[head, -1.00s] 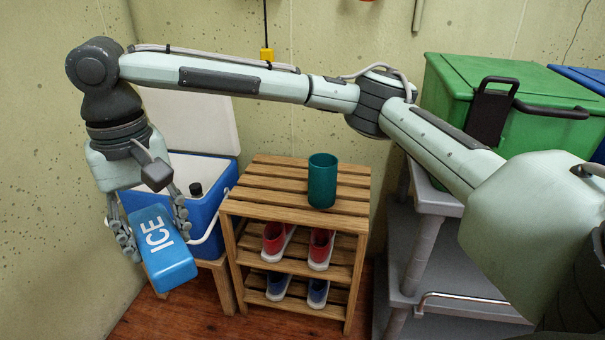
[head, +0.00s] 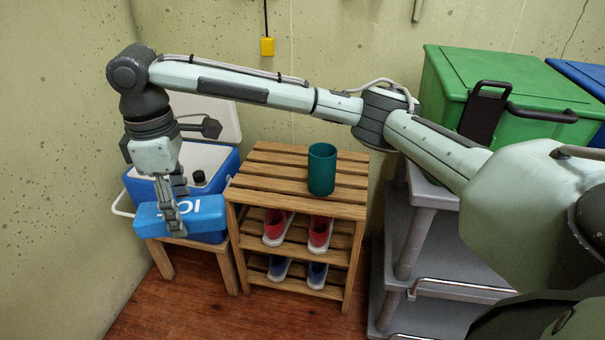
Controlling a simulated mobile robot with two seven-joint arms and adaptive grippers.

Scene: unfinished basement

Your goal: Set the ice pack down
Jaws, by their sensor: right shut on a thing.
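The blue ice pack (head: 207,212) with white lettering is held level in my right gripper (head: 172,218), whose fingers cover part of it and its lettering. The arm reaches in from the right, and the gripper points down. In the picture the pack lies in front of the blue and white cooler (head: 222,168) and hides part of its front. I cannot tell whether the pack touches the cooler. My left gripper does not show.
The cooler stands open on a low wooden stand (head: 233,262), with a dark-capped bottle (head: 198,177) inside. A slatted wooden rack (head: 270,180) beside it bears a teal cup (head: 321,169) and shoes (head: 320,233). A grey cart (head: 432,207) and a green bin (head: 515,85) are at right.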

